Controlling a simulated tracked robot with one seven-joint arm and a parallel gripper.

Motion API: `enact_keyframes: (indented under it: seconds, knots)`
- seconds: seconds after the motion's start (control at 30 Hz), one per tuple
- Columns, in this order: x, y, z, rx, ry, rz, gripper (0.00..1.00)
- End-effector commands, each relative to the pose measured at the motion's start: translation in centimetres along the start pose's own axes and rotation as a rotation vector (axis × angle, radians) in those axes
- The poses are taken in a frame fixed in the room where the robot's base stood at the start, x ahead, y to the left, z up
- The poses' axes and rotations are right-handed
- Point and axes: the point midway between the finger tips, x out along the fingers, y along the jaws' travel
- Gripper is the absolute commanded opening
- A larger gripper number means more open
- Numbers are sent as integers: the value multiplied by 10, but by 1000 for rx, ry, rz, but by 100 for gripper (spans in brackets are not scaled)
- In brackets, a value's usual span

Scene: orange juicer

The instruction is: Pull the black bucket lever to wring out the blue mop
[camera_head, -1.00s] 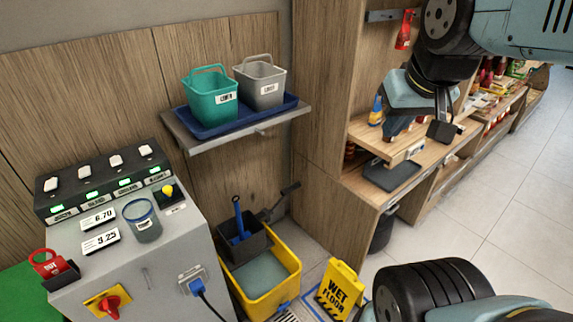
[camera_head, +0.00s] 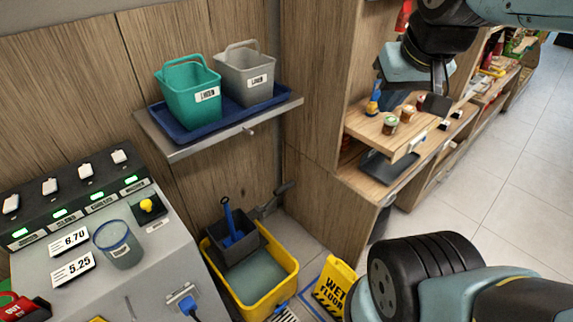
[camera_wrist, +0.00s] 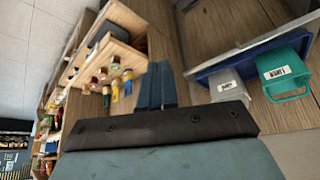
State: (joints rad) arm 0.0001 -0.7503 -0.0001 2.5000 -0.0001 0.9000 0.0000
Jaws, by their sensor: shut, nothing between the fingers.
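The yellow mop bucket (camera_head: 276,298) stands on the floor at the lower middle of the head view, with grey water in it. A dark wringer box (camera_head: 232,246) sits at its back left, and the blue mop (camera_head: 229,222) stands in it, handle up. The black lever (camera_head: 277,197) rises from the wringer towards the upper right. My gripper (camera_wrist: 156,82) is shut and empty in the wrist view. In the head view it is high at the upper right, in front of the wooden shelves, well apart from the lever. The bucket is not visible in the wrist view.
A shelf holds a blue tray (camera_head: 190,134) with a green bucket (camera_head: 190,92) and a grey bucket (camera_head: 246,77) above the mop bucket. A grey control console (camera_head: 150,275) stands at the left. A yellow wet-floor sign (camera_head: 335,285) stands right of the mop bucket.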

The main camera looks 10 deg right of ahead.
Motion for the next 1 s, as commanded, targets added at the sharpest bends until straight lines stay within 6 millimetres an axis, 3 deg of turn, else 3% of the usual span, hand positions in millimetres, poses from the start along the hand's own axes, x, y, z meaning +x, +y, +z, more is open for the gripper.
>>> enact_keyframes:
  seconds: [0.17, 0.37, 0.67, 1.0]
  knots:
    - [2, -1, -4, -6, -4, 0, 0]
    - [23, -13, -29, -49, -34, 2, 0]
    - [84, -28, -85, -164, -91, -9, 0]
    - [175, -52, -131, -291, -155, -41, 0]
